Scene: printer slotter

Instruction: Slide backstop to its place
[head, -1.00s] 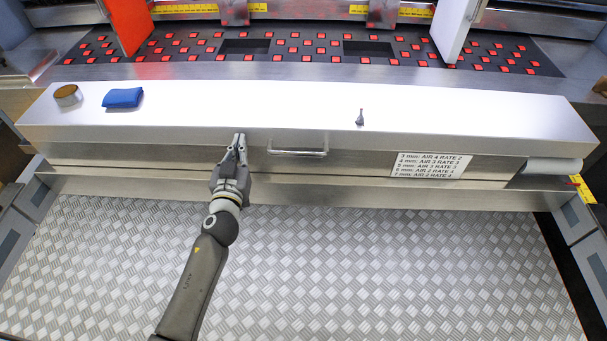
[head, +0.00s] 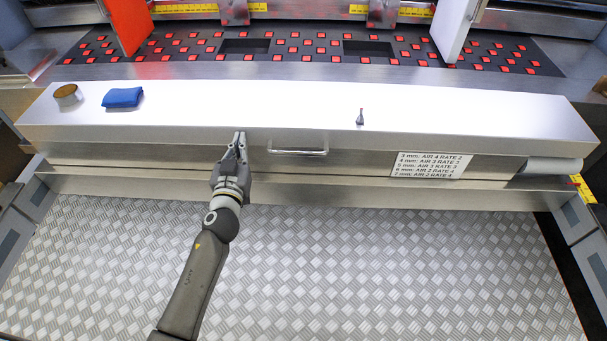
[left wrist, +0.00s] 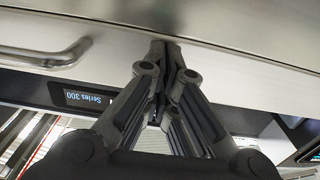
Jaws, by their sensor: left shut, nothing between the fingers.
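An upright orange-red plate (head: 130,27) stands at the back left on the dark bed. An upright white plate (head: 453,28) stands at the back right. I cannot tell which of the two is the backstop. My left gripper (head: 240,138) is shut and empty at the front face of the metal ledge, left of the bar handle (head: 298,151) and well short of both plates. In the left wrist view its closed fingertips (left wrist: 167,48) are close to the metal face, with the handle (left wrist: 50,54) to the left. My right gripper is not in view.
The silver ledge (head: 270,105) spans the front of the machine. On it are a tape roll (head: 67,95), a blue cloth (head: 122,97) and a small dark pointed object (head: 360,117). The dark bed (head: 300,47) with red squares lies behind. The tread-plate floor (head: 380,260) is clear.

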